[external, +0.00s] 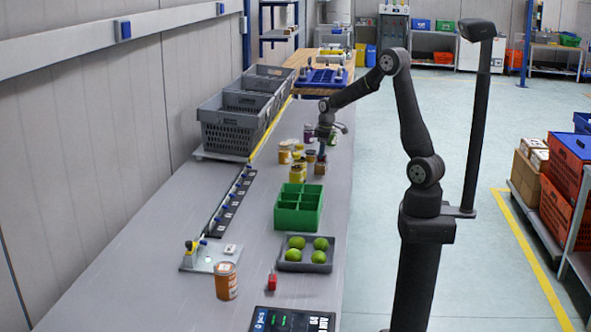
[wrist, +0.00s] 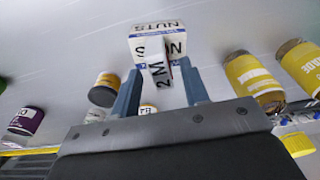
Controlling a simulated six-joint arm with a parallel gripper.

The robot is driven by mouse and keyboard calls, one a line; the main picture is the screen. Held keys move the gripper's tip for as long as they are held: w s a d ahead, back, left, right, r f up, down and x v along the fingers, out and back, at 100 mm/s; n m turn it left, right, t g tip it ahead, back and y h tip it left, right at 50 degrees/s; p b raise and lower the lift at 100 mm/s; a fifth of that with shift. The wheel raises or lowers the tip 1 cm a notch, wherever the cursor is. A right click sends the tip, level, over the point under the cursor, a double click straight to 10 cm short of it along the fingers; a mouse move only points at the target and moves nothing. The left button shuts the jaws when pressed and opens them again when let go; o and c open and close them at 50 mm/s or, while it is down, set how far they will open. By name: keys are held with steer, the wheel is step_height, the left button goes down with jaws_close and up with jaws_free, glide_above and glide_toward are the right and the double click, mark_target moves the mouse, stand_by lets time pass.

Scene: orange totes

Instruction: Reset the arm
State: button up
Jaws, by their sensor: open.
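My gripper (external: 322,152) hangs over the far part of the grey workbench (external: 165,222), above a small brown box (external: 320,168) among the jars. In the wrist view my gripper (wrist: 161,72) has its two blue-grey fingers apart. A white carton marked NUTS (wrist: 158,32) and a small white piece marked 2 M (wrist: 158,70) show between and beyond the fingertips. I cannot tell whether the fingers touch either one. My arm is raised and bent, reaching left over the bench from its column.
Jars (external: 298,172) crowd around my gripper; labelled jars (wrist: 253,78) flank it in the wrist view. Nearer on the bench are a green divided bin (external: 299,197), a grey tray of limes (external: 290,266) and an orange-brown jar (external: 226,284). Grey crates (external: 225,137) line the left.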

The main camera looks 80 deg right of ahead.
step_height(320, 180, down, 2)
steer(key=shift+w+f, duration=0.1)
step_height(320, 180, up, 5)
steer(key=shift+d+f, duration=0.1)
steer(key=shift+d, duration=0.05)
steer(key=s+d+r, duration=0.4)
steer(key=s+r, duration=0.6)
steer(key=r, duration=0.2)
steer(key=w+a+n, duration=0.5)
steer(key=w+a, duration=0.7)
steer(key=w, duration=0.4)
steer(key=w+a+n, duration=0.2)
steer(key=w+a, duration=0.3)
steer(key=a, duration=0.4)
steer(key=w+a+r+n+y, duration=0.1)
steer(key=w+a+n, duration=0.1)
steer(key=w+a, duration=0.4)
steer(key=shift+a, duration=1.8)
steer(key=shift+o, duration=0.2)
steer(key=shift+r, duration=0.1)
